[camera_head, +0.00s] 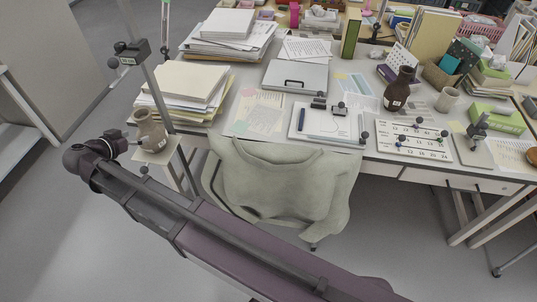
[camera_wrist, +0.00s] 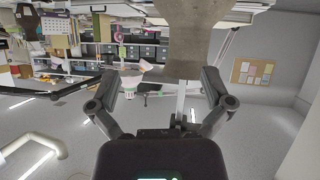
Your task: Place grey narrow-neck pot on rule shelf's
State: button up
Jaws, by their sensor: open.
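The grey-brown narrow-neck pot (camera_head: 151,128) stands upright on a small pale shelf (camera_head: 160,157) fixed to an upright grey rule (camera_head: 157,90), left of the desk. My gripper (camera_head: 126,143) is just left of the pot, at about its height. In the wrist view, which is upside down, the pot (camera_wrist: 188,30) hangs from the top edge, beyond and between my open fingers (camera_wrist: 165,88). I see no finger closed on it. I cannot tell whether a finger touches it. Part of the pot is cut off in the wrist view.
A black slider (camera_head: 130,53) sits higher on the rule. Paper stacks (camera_head: 187,82) on the desk are close to the right. A dark brown bottle (camera_head: 398,90) and label boards stand on the desk. A chair with a pale cover (camera_head: 280,180) is in front. Floor at left is clear.

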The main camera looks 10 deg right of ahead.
jog(key=s+d+f+n+g+y, duration=0.1)
jog(key=d+f+g, duration=0.2)
jog(key=d, duration=0.8)
jog(key=d+f+n+g+y, duration=0.1)
jog(key=d+f+g, duration=0.2)
jog(key=d, duration=0.9)
jog(key=s+d+f+n+g+y, duration=0.1)
jog(key=d+f+g, duration=0.2)
jog(key=d, duration=0.8)
jog(key=shift+s+d+f+n+g+y, duration=0.25)
jog(key=shift+s+d+n+y, duration=0.3)
jog(key=shift+s+d, duration=0.8)
jog(key=shift+s+d+f+n+g+y, duration=0.25)
jog(key=shift+s+d+y, duration=0.55)
jog(key=shift+d, duration=1.1)
jog(key=shift+s+d+f+n+g+y, duration=0.1)
jog(key=shift+s+d+n+g+y, duration=0.35)
jog(key=shift+s+d, duration=0.95)
jog(key=shift+w+d, duration=0.2)
jog(key=shift+w, duration=0.1)
